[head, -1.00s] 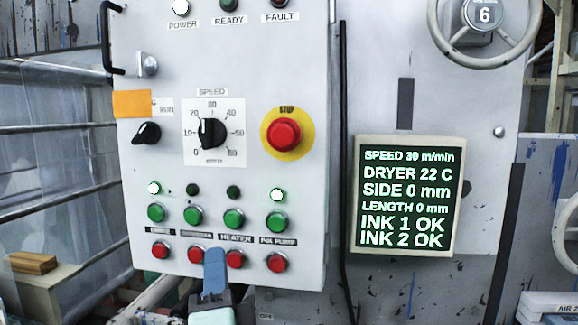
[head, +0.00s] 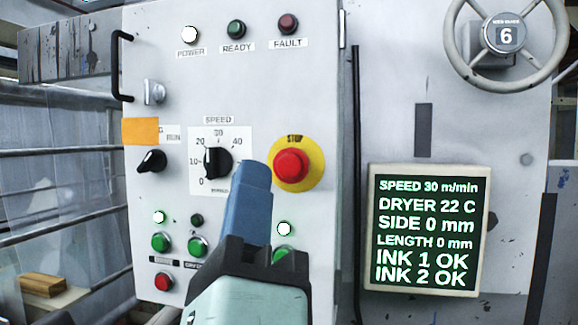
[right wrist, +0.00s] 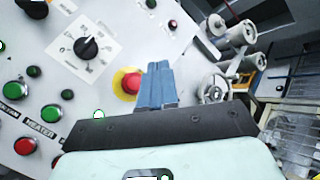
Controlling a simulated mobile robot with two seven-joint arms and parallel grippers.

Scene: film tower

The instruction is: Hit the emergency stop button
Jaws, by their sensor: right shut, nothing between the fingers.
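The emergency stop button (head: 291,165) is a red mushroom knob on a yellow disc marked STOP, on the white control panel. It also shows in the right wrist view (right wrist: 131,83), partly hidden behind my fingers. My right gripper (head: 255,172) is shut and empty, its blue fingers pressed together and pointing up. In the head view the fingertips are just left of the button and its disc, in front of the panel. I cannot tell how far they are from the panel. My left gripper is not in view.
The panel carries a speed dial (head: 217,162), green and red buttons, lamps and a black handle (head: 121,66). Right of it are a display (head: 427,229) and a handwheel (head: 505,38). My right arm hides several lower buttons.

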